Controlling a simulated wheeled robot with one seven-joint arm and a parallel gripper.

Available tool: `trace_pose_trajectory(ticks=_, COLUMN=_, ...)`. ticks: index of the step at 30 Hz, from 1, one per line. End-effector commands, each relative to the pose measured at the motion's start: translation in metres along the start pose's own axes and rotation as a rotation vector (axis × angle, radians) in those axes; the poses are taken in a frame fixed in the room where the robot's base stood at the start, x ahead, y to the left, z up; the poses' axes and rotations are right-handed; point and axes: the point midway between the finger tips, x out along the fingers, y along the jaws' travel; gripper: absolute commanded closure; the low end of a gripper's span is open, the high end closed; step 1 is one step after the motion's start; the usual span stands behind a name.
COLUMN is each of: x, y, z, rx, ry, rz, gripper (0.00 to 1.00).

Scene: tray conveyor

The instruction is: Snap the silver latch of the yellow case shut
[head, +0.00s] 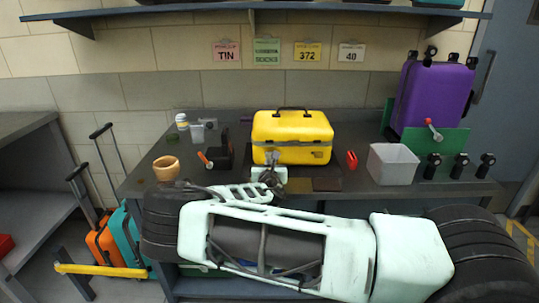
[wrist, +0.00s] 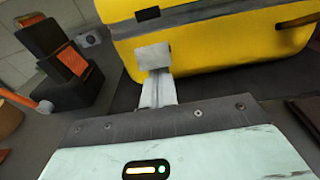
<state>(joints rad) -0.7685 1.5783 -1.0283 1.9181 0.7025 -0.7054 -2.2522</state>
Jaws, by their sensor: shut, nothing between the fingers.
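The yellow case (head: 292,130) stands upright on the dark workbench, with its lid down and its black handle on top. It also fills the top of the wrist view (wrist: 215,45). My gripper (head: 270,163) is at the lower left of the case's front. In the wrist view my gripper's grey fingers (wrist: 153,58) are together and empty, in front of or against the case's lower front; I cannot tell if they touch. A dark fitting (wrist: 147,14) shows on the grey band above them. I cannot make out the silver latch apart from the fingers, or its position.
Right are a small red item (head: 351,160), a grey bin (head: 393,164), a purple suitcase (head: 433,95) and several black knobs. My arm spans the bench front.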

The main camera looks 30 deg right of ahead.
Motion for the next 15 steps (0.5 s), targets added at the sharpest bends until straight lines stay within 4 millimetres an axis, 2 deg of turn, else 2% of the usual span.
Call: trace_pose_trajectory(ticks=15, x=-0.0036, y=-0.0004, z=0.0074, rx=-0.001, ry=0.0, rz=0.0, gripper=1.0)
